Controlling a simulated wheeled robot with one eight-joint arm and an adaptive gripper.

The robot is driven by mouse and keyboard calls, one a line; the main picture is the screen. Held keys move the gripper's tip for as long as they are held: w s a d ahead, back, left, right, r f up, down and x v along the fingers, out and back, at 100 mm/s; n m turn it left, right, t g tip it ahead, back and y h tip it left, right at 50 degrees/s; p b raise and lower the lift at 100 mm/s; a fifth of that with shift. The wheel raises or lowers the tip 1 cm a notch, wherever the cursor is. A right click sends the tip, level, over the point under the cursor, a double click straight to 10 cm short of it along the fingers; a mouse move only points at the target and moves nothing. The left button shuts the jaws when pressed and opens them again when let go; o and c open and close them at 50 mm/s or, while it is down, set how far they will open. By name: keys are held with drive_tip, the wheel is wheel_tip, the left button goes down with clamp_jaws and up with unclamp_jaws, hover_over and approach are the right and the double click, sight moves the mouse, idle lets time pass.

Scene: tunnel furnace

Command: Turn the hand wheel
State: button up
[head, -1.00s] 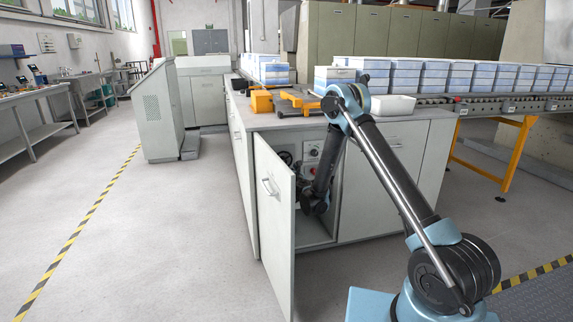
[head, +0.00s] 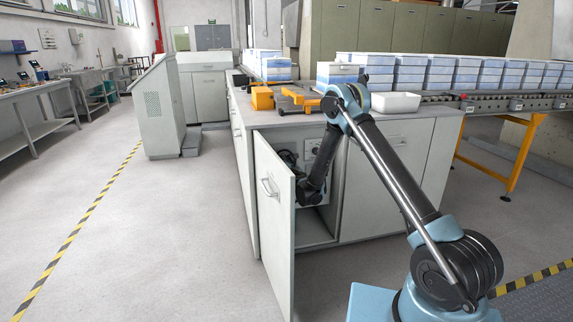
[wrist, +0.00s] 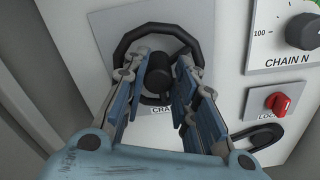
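The black hand wheel (wrist: 125,43) is mounted on a pale panel inside the open cabinet. In the wrist view its rim arches behind my gripper (wrist: 158,90), with a dark rounded knob (wrist: 158,70) in front. My gripper is open, with one blue-grey finger on each side of the knob and gaps visible between them. In the head view my gripper (head: 288,160) is inside the cabinet at the wheel's place and hides it. The lower part of the wheel is partly covered by the fingers.
A red switch (wrist: 281,103) and a dial marked "CHAIN N" (wrist: 304,32) sit right of the wheel, with a black curved handle (wrist: 270,140) below. The cabinet door (head: 275,215) stands open on the left. The worktop (head: 262,118) is above.

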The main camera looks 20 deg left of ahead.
drive_tip(key=c, duration=0.3)
drive_tip(key=shift+d+m, duration=0.1)
drive_tip(key=shift+m, duration=0.2)
drive_tip(key=shift+w+d+f+m, duration=0.1)
drive_tip(key=shift+m, duration=2.35)
drive_tip(key=shift+d+f+m, duration=0.1)
drive_tip(key=shift+m, duration=2.4)
drive_tip(key=shift+w+d+f+m, duration=0.1)
drive_tip(key=shift+m, duration=2.35)
drive_tip(key=o, duration=1)
drive_tip(key=shift+a+f, duration=0.1)
drive_tip(key=shift+o, duration=0.3)
